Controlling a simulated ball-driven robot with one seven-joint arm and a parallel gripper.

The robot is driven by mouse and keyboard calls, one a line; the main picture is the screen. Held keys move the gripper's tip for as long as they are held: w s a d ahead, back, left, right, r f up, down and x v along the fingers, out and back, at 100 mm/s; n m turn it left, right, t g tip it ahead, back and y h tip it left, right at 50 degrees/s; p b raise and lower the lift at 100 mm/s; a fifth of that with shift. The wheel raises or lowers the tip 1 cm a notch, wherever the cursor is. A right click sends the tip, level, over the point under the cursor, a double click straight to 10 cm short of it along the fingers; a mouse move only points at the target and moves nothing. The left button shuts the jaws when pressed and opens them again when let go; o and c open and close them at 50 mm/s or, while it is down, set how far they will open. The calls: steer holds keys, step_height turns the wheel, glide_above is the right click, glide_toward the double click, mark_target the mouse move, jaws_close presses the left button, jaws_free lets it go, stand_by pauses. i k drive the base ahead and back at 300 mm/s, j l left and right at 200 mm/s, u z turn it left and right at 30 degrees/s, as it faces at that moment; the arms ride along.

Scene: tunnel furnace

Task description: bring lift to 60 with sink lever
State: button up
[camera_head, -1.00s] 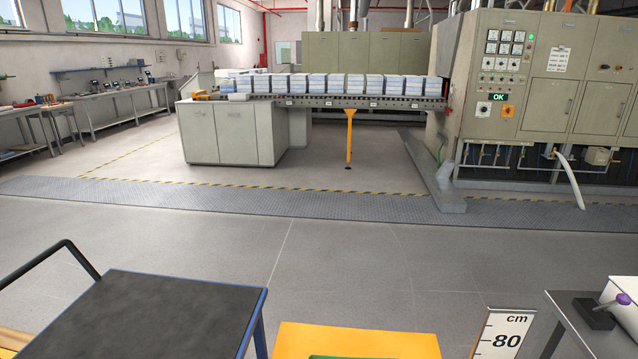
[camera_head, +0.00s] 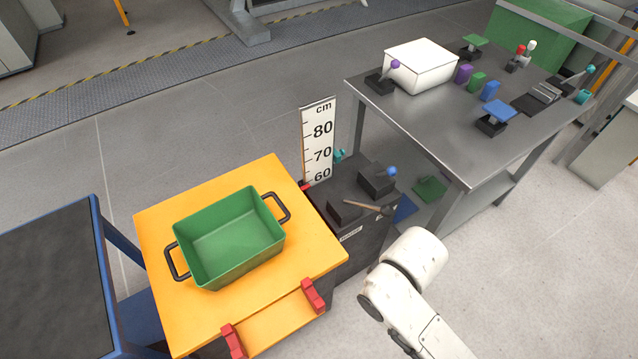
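The lift is a yellow platform (camera_head: 312,252) with red blocks at its front edge. A white height scale (camera_head: 318,130) marked in cm stands behind it, showing 80, 70 and 60. A red piece (camera_head: 305,186) sits by the platform at the scale's lower end, near or just below 60; the exact reading is unclear. A dark box (camera_head: 345,235) beside the lift carries a lever with a blue knob (camera_head: 390,171); a teal knob (camera_head: 340,155) shows behind. I cannot tell which is the sink lever. My white arm shows at lower right; my gripper is not visible.
A green bin (camera_head: 228,245) with dark handles stands on the lift. A dark-topped blue cart (camera_head: 45,275) is at left. A steel table (camera_head: 425,125) at right holds a white box (camera_head: 421,65), several coloured blocks and levers. Open floor lies at lower right.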

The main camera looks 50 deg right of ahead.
mark_target(392, 170)
steer(key=i+j+z, duration=0.1)
steer(key=z, duration=0.95)
